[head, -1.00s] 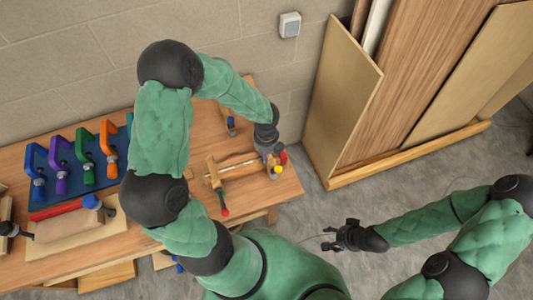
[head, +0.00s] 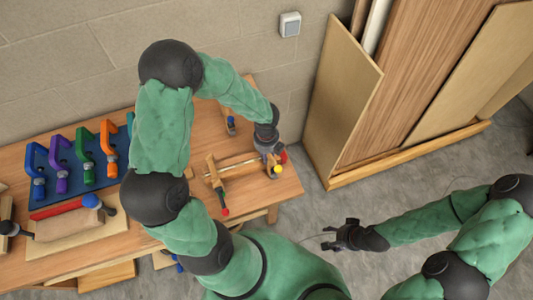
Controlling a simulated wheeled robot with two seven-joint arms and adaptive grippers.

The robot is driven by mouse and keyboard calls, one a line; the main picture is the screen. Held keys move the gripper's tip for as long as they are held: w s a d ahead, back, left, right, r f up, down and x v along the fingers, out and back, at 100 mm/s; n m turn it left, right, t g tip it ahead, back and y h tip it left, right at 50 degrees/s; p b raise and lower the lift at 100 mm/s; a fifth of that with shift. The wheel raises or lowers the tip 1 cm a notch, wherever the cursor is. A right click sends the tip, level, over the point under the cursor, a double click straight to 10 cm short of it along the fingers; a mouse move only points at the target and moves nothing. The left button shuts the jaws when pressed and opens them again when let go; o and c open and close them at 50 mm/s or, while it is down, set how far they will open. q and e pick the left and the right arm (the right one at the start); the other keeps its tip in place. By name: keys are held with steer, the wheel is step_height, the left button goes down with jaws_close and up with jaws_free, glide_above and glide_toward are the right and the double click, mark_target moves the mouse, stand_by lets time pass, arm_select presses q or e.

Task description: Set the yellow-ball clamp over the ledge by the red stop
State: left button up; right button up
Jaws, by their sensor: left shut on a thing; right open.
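My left gripper (head: 267,142) reaches down over the right end of the wooden bench and is shut on the yellow-ball clamp, largely hidden by the fingers. The clamp's yellow ball (head: 277,169) shows just below the gripper. A small red part (head: 283,157) shows beside the gripper; I cannot tell what it belongs to. A wooden bar clamp with a red ball (head: 225,212) lies left of the gripper. A red strip (head: 57,209) lies along a wood piece at the left; I cannot tell whether it is the red stop. The ledge is not clear. My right gripper (head: 338,235) is open and empty over the floor.
Several coloured clamps (head: 85,158) stand on a blue rack at the left of the bench (head: 120,250). A blue ball (head: 92,201) is by the wood piece. Large boards (head: 340,100) lean against the wall at right. Floor around my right gripper is clear.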

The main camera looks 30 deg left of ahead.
arm_select(q)
steer(key=shift+f, duration=0.1)
steer(key=o, duration=1.1)
steer(key=shift+o, duration=0.2)
step_height(320, 180, up, 12)
step_height(320, 180, up, 6)
steer(key=p, duration=0.5)
stand_by(0.4)
steer(key=shift+p, duration=0.3)
